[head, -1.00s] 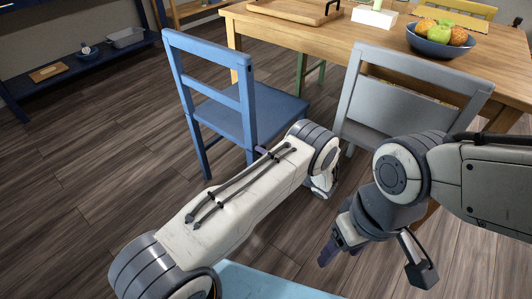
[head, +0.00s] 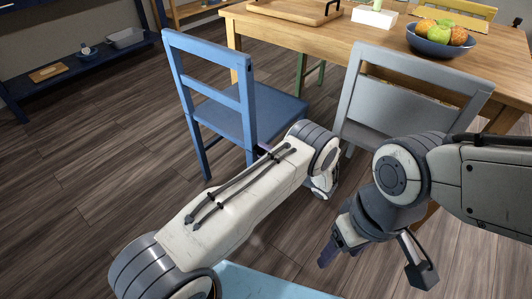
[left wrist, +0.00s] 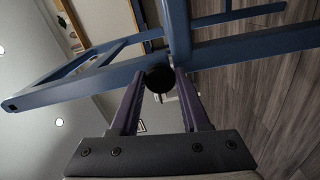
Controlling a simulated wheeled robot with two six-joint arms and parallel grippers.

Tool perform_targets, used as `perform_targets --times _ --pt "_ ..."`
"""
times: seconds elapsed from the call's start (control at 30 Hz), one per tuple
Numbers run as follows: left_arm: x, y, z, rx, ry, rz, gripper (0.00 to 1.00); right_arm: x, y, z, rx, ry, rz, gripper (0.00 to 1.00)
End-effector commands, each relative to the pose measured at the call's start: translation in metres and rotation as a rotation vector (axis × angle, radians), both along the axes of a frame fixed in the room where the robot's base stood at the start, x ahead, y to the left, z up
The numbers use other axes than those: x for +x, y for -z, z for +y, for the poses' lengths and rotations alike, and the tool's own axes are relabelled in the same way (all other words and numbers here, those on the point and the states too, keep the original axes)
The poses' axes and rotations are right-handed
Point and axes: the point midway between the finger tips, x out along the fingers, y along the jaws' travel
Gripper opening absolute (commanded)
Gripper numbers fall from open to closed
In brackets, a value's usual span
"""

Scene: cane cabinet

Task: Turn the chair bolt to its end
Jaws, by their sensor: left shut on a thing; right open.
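The blue chair (head: 215,95) stands left of the wooden table in the head view. Its blue frame (left wrist: 85,75) crosses the left wrist view at a slant. The chair bolt (left wrist: 160,79) shows as a dark round head against the blue frame. My left gripper (left wrist: 161,84) is shut on the bolt, one purple finger on each side of it. In the head view my left arm hides the bolt and most of that gripper. My right gripper (head: 375,258) is open and empty at the lower right, apart from the chairs.
A grey chair (head: 400,105) stands right of the blue chair, at the wooden table (head: 300,33). A fruit bowl (head: 438,42), a tray (head: 285,10) and a white box (head: 374,17) are on the table. The floor left of the blue chair is clear.

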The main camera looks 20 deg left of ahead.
Motion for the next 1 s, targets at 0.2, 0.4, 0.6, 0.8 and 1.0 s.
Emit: perform_targets --times 0.2,0.4,0.6,0.8,1.0 --pt "-0.0007 0.0015 -0.0020 0.026 0.003 0.078 0.00 0.0000 0.0003 0.0000 0.000 0.000 0.000 0.65" --pt "-0.0008 0.0016 -0.0021 0.036 0.004 0.107 0.00 0.0000 0.0003 0.0000 0.000 0.000 0.000 0.65" --pt "-0.0007 0.0017 -0.0022 0.037 0.004 0.111 0.00 0.0000 0.0003 0.0000 0.000 0.000 0.000 0.65" --pt "-0.0007 0.0017 -0.0023 0.037 0.005 0.110 0.00 0.0000 0.0003 0.0000 0.000 0.000 0.000 0.65" --pt "-0.0006 0.0012 -0.0006 0.038 0.002 0.109 0.76 0.0000 0.0003 0.0000 0.000 0.000 0.000 0.65"
